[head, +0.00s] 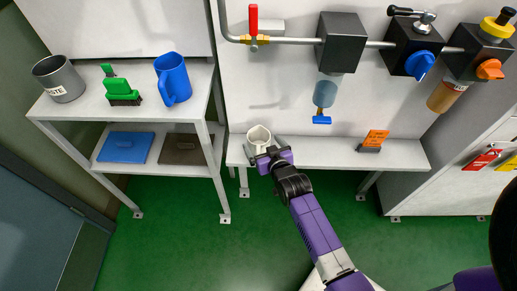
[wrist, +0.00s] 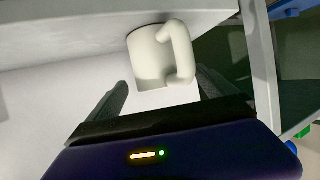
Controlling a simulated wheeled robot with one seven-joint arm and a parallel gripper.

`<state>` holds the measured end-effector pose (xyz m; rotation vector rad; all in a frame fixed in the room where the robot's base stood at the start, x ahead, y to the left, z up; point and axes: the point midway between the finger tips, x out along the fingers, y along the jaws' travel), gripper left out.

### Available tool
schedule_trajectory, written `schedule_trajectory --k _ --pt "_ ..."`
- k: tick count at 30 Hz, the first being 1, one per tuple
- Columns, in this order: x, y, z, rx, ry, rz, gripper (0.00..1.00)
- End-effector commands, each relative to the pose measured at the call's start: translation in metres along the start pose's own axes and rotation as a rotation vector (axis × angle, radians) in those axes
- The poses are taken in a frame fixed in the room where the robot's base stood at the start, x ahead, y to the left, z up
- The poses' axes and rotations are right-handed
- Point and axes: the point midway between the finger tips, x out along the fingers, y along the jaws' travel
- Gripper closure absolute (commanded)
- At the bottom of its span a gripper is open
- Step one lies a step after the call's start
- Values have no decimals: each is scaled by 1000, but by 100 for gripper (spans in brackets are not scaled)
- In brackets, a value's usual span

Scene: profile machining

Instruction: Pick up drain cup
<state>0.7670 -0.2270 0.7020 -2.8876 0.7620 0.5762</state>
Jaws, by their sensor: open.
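The drain cup (head: 259,137) is a cream-white cup at the left end of the low white bench. In the wrist view the cup (wrist: 150,57) shows its handle (wrist: 180,50) on the right side. My gripper (head: 264,149) is at the cup from the front. In the wrist view my gripper (wrist: 163,88) is open, with one dark finger on each side of the cup's near part. I cannot tell whether either finger touches the cup. Part of the cup is hidden behind my gripper in the head view.

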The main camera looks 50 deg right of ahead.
Motion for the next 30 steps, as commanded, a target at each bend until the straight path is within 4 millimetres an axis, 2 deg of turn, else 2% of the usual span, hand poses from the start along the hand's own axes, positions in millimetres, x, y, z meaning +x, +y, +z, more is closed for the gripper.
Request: schedule_trajectory --k 3,6,15,25,30 --pt "19 1 -1 0 2 1 4" --pt "28 0 0 -1 1 1 4" --pt "30 0 -1 0 2 0 6" --pt "30 0 -1 0 1 0 71" --pt "30 0 -1 0 2 0 71"
